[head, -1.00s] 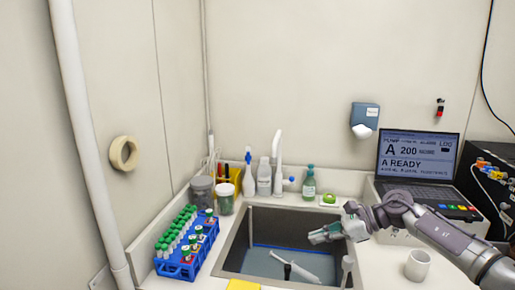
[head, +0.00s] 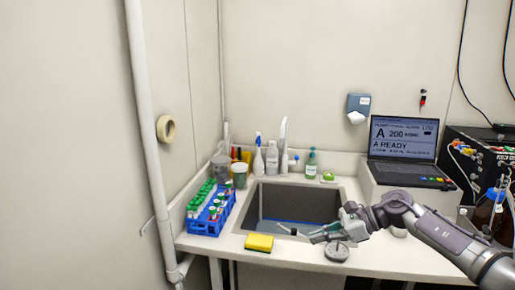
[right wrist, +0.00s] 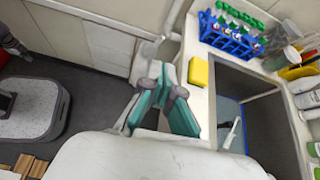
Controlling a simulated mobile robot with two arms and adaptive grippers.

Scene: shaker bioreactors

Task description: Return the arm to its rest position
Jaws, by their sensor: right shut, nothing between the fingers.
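My right gripper (head: 326,234) is over the near right edge of the sink (head: 262,188) in the head view. Its teal fingers are closed with nothing between them. Its arm reaches in from the right, bent at the joint near the sink's right side. In the right wrist view the teal finger parts (right wrist: 163,105) show beside the counter edge, with floor beyond. My left gripper is not seen clearly in either view.
A yellow sponge (head: 259,242) lies at the counter's front edge. A blue tube rack (head: 207,219) stands left of the sink, bottles (head: 272,158) behind it. A laptop (head: 403,150) stands at the back right. Floor in front is open.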

